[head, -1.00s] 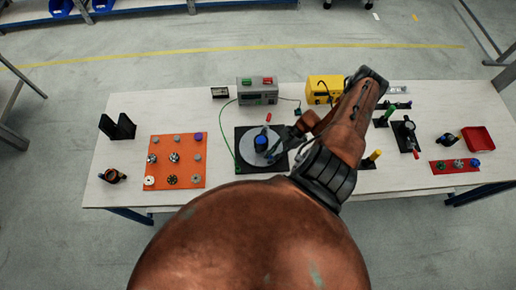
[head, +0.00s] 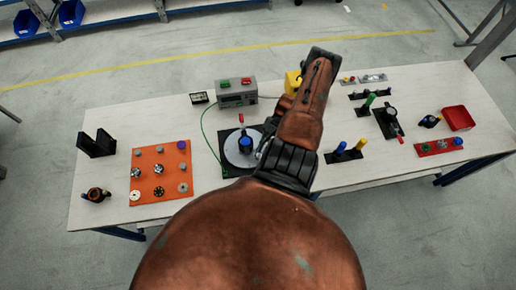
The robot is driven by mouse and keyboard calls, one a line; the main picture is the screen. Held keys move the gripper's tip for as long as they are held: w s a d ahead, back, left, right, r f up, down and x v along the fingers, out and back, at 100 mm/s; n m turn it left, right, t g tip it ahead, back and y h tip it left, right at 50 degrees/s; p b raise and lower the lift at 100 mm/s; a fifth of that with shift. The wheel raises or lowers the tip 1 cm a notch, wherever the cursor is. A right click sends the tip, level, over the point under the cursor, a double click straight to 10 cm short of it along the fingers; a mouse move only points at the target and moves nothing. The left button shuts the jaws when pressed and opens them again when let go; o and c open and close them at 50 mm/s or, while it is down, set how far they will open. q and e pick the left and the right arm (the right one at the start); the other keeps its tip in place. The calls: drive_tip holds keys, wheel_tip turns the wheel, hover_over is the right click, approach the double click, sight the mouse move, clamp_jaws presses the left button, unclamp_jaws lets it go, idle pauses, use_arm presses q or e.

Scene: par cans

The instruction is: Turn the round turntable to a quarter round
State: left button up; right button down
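The round turntable is a pale grey disc (head: 232,154) on a black square plate (head: 228,171) near the middle of the bench. A dark upright piece with a blue top (head: 245,142) stands on the disc. A red marker (head: 241,118) sits at the plate's far edge. My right arm crosses in front and covers the plate's right side. My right gripper (head: 266,148) is at the disc's right edge, mostly hidden behind the arm. I cannot tell whether its fingers are open or touch the disc. My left gripper is not in view.
A grey box with green and red buttons (head: 237,94) stands behind the turntable, with a green cable. An orange board with knobs (head: 147,184) lies to the left. A yellow box (head: 292,80) is partly behind my arm. Blue and yellow posts (head: 340,147) stand to the right.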

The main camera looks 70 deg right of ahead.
drive_tip(key=shift+w, duration=0.1)
idle(0.3)
drive_tip(key=c, duration=1.9)
unclamp_jaws()
drive_tip(key=shift+o, duration=0.3)
drive_tip(key=shift+d, duration=0.1)
drive_tip(key=v, duration=1.2)
